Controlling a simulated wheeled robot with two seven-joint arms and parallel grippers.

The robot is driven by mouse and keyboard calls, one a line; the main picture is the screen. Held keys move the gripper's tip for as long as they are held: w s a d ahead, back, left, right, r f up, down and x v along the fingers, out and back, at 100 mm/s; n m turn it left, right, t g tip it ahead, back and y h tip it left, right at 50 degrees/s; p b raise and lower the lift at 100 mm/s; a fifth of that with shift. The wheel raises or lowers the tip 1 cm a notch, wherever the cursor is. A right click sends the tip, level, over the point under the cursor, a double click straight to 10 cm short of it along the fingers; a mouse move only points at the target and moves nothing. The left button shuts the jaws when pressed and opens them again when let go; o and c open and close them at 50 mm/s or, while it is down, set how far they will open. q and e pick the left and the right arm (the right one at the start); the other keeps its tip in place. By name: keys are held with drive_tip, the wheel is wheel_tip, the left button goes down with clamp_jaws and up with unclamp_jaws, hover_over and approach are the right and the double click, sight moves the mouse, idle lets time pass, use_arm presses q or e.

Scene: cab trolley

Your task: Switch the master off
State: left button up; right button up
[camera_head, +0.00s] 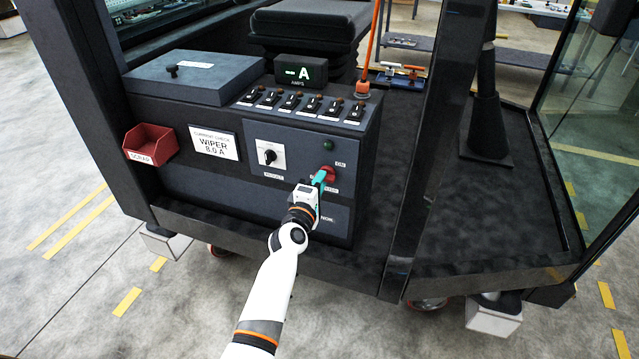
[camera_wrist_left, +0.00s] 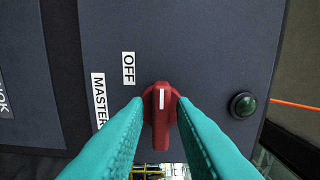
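The red master knob (camera_head: 328,172) is on the front panel of the dark console. In the left wrist view the knob (camera_wrist_left: 161,118) has its white mark pointing up, towards the side of the OFF label (camera_wrist_left: 128,68). The MASTER label (camera_wrist_left: 98,99) is to its left there. My left gripper (camera_head: 321,179) is at the knob, its teal fingers on either side of the handle. A narrow gap shows between each finger and the handle, so it looks open. The ON label (camera_head: 340,164) is right of the knob. My right gripper is out of view.
A dark green lamp (camera_head: 328,146) sits above the knob. A white-plated selector (camera_head: 270,156) is to the left. Several toggle switches (camera_head: 300,104) and an amps display (camera_head: 301,71) are on top. A red scrap bin (camera_head: 150,143) hangs at left. A dark post (camera_head: 432,150) stands to the right.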

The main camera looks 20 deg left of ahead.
use_arm(q)
drive_tip(key=shift+o, duration=0.7)
drive_tip(key=s+p, duration=0.3)
drive_tip(key=s, duration=0.9)
drive_tip(key=shift+a+p, duration=0.2)
drive_tip(key=shift+p, duration=0.15)
